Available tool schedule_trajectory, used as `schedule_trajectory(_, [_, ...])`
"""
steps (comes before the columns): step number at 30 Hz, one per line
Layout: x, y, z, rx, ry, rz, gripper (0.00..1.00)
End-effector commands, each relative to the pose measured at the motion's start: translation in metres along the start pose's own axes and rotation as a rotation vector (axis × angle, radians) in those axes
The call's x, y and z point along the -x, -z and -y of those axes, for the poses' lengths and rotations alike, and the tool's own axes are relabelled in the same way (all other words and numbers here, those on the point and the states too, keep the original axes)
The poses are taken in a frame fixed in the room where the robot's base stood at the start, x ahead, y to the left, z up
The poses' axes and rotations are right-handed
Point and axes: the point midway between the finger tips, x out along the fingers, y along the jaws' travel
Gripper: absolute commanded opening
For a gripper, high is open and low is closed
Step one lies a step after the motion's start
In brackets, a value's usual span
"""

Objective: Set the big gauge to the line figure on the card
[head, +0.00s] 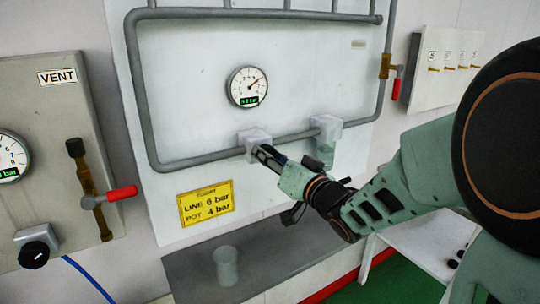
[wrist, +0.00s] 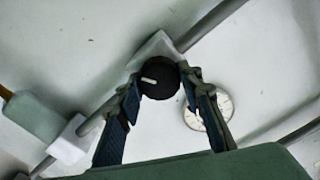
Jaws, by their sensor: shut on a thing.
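The yellow card (head: 206,203) on the panel reads LINE 6 bar and POT 4 bar. A round white gauge (head: 248,87) hangs above the pipe; its needle points up and right, and its green digits are too blurred to read surely. It also shows in the wrist view (wrist: 208,112). My gripper (head: 263,152) is at the pale regulator block (head: 252,138) below this gauge. In the wrist view my gripper (wrist: 160,84) is shut on the black knob (wrist: 158,78), whose white mark points left. The fingers hide the knob in the head view.
Another gauge (head: 10,158) is cut off at the left edge, above a second black knob (head: 35,252). A red-handled valve (head: 118,194) is on the VENT panel. A second pale block (head: 326,125) sits right of my gripper. A clear cup (head: 227,266) stands on the shelf below.

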Motion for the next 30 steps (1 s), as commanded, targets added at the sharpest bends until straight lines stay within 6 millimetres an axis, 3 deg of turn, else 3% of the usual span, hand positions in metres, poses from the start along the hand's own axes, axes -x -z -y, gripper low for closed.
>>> schedule_trajectory(4, [0.000, 0.001, 0.000, 0.001, 0.001, -0.002, 0.10])
schedule_trajectory(5, [0.000, 0.001, 0.000, 0.001, 0.001, -0.002, 0.35])
schedule_trajectory(9, [0.000, 0.001, 0.000, 0.001, 0.001, -0.002, 0.50])
schedule_trajectory(20, [0.005, 0.001, 0.000, 0.002, 0.000, -0.001, 0.51])
schedule_trajectory(30, [0.058, 0.001, 0.000, 0.002, -0.002, -0.003, 0.51])
